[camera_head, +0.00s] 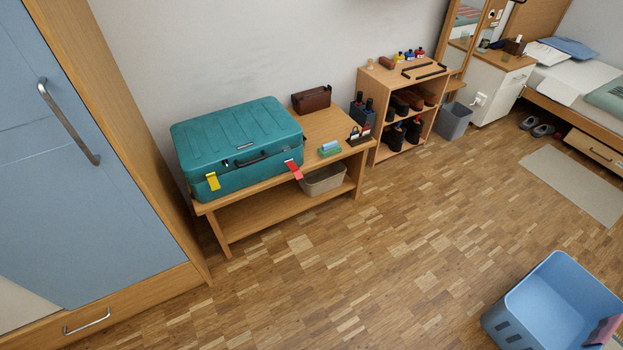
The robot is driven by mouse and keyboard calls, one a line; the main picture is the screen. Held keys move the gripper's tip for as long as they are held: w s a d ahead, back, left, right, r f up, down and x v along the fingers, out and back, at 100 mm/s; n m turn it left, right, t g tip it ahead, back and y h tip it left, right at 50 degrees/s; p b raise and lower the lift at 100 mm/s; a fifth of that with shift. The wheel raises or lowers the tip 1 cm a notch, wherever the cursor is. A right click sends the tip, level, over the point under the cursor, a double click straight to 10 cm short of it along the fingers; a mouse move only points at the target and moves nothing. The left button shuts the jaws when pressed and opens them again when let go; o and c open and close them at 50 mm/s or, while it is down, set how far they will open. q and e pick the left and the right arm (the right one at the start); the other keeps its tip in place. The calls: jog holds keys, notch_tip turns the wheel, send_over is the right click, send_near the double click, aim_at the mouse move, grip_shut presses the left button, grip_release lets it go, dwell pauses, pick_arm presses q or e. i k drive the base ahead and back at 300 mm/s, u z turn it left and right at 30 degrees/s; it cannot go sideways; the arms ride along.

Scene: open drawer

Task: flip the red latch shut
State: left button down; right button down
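A teal hard case (238,149) with a black handle on its front lies on a low wooden bench, its lid down. The red latch (293,169) is at the right of the case's front and sticks outward and down, away from the case wall. A yellow latch (213,181) at the left of the front hangs close against the case. Neither of my grippers shows in the head view.
The wooden bench (285,203) also holds a brown bag (311,99) and small items. A wardrobe (100,150) stands at the left, a shoe shelf (405,95) right of the bench. A blue bin (555,305) sits at the lower right. The floor before the bench is clear.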

aim_at(290, 164)
jog(key=z, duration=0.55)
jog(key=i, duration=0.9)
jog(key=z, duration=0.3)
